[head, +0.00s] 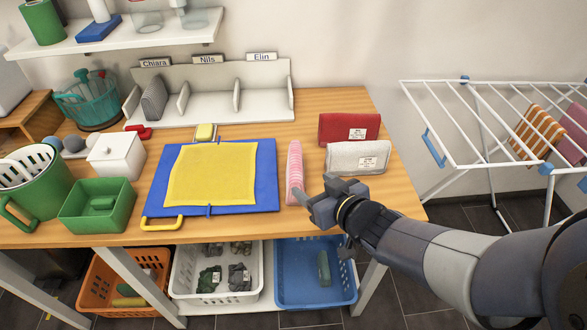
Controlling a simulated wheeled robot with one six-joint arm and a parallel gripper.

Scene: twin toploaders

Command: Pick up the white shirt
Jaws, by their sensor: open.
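No plainly white shirt stands out. The palest cloth is a light grey-white folded bundle (345,158) with a white label, on the right of the wooden table. A pink-and-white striped folded cloth (295,168) stands on edge to its left. My gripper (312,198) is open, low over the table. It is just right of the striped cloth's near end and in front of the pale bundle. I cannot tell whether it touches the striped cloth. I see nothing held in the jaws.
A red labelled bundle (338,127) stands behind the pale one. A yellow cloth (212,176) lies flat on a blue board (266,183). A white divider (228,104) with name tags holds a grey folded cloth (154,98). A drying rack (470,160) stands at the right.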

